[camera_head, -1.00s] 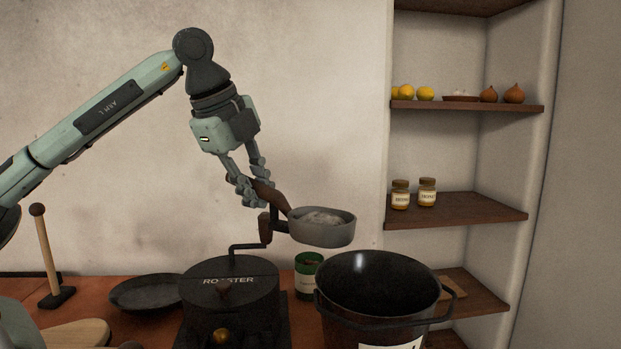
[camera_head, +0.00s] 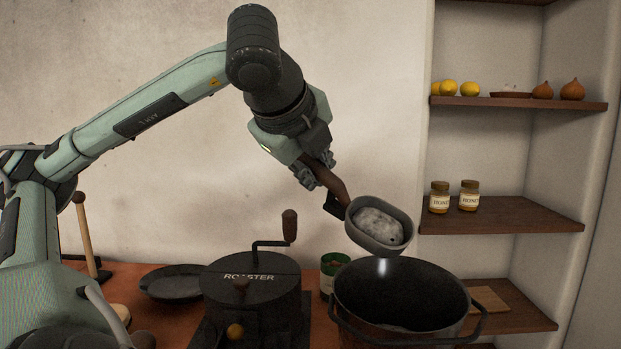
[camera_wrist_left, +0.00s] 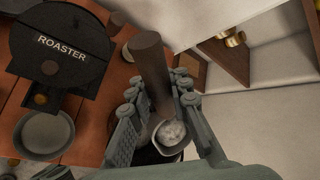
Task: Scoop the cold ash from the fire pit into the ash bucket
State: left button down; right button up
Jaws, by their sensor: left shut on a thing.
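My left gripper (camera_head: 312,174) is shut on the brown handle of a grey scoop. The scoop (camera_head: 379,244) is over the far part of the ash bucket's mouth and tilted, its open side facing my head camera. Pale grey ash (camera_head: 376,226) lies in it. In the left wrist view, the handle (camera_wrist_left: 152,72) rises between the fingers (camera_wrist_left: 155,100), with the ash-filled bowl (camera_wrist_left: 171,133) below. The dark ash bucket (camera_head: 440,291) stands upright with its bail at the front; a greyish patch shows low inside. The fire pit and my right gripper are not in view.
A black roaster (camera_head: 250,283) with a crank handle (camera_head: 289,224) stands left of the bucket. A green tin (camera_head: 327,282) is between them. A dark pan (camera_head: 170,283) lies further left. Shelves (camera_head: 500,212) with honey jars (camera_head: 468,196) are at the right.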

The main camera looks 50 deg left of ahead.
aim_at(330, 177)
pick_arm(q)
jog(key=shift+d+r+m+t+y+b, duration=0.3)
jog(key=shift+d+r+m+t+y, duration=0.15)
jog(key=shift+d+m+t, duration=0.3)
jog(key=shift+d+r+m+t+y+b, duration=0.25)
jog(key=shift+d+r+m+t+b, duration=0.15)
jog(key=shift+b, duration=0.55)
jog(key=shift+d+r+m+t+b, duration=0.15)
jog(key=shift+d+m+t+b, duration=0.15)
jog(key=shift+b, duration=0.55)
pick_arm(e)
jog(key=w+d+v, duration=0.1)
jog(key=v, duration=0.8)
pick_arm(q)
jog(key=shift+r+t+y+b, duration=0.2)
jog(key=shift+t+y+b, duration=0.15)
jog(key=shift+b, duration=0.15)
jog(key=shift+d+r+m+b, duration=0.2)
jog(key=shift+d+m+b, duration=0.05)
jog(key=shift+m+b, duration=0.1)
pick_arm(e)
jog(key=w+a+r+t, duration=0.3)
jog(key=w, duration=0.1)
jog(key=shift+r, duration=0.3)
